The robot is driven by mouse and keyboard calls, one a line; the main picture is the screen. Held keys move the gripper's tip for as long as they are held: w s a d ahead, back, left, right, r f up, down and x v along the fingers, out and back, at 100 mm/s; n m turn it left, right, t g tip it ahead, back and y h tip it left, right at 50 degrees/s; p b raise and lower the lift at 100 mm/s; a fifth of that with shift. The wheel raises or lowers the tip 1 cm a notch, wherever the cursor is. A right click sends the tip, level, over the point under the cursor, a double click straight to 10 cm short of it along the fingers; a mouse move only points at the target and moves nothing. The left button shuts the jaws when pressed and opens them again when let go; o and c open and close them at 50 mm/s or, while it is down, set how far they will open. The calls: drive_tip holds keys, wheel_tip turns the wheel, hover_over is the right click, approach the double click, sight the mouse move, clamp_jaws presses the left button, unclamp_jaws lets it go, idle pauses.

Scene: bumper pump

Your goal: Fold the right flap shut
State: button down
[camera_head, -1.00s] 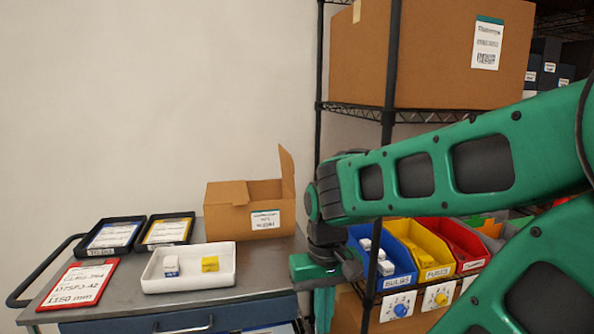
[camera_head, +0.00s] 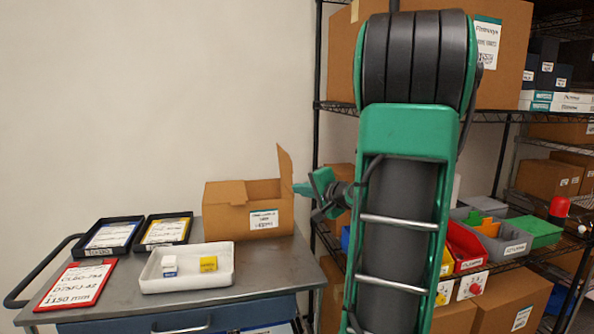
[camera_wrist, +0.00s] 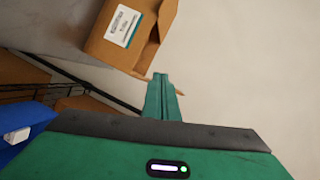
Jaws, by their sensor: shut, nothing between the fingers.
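The cardboard box (camera_head: 225,218) stands at the back right of the metal cart, its white label facing front. The left flap looks folded over the top. In the wrist view the box (camera_wrist: 104,43) shows at upper middle, with the flap's edge near the fingertips. My gripper (camera_head: 299,188) is shut and empty, just right of the box by the flap's base. Its shut fingers (camera_wrist: 161,80) point towards the box in the wrist view. I cannot tell whether they touch the flap.
A white tray (camera_head: 160,285) with two small boxes sits front centre on the cart (camera_head: 262,284). Two black trays (camera_head: 97,252) and a red-framed card (camera_head: 51,301) lie left. A wire shelf with bins and cartons stands right, behind my arm.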

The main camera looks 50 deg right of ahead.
drive_tip(key=s+d+r+m+t+h, duration=0.1)
drive_tip(key=d+r+m+t+h, duration=0.15)
drive_tip(key=d+r, duration=0.2)
drive_tip(key=x, duration=0.9)
drive_tip(key=shift+w+d+f+g, duration=0.2)
drive_tip(key=shift+d+f+g, duration=0.2)
drive_tip(key=shift+f, duration=0.25)
drive_tip(key=shift+m+y, duration=0.25)
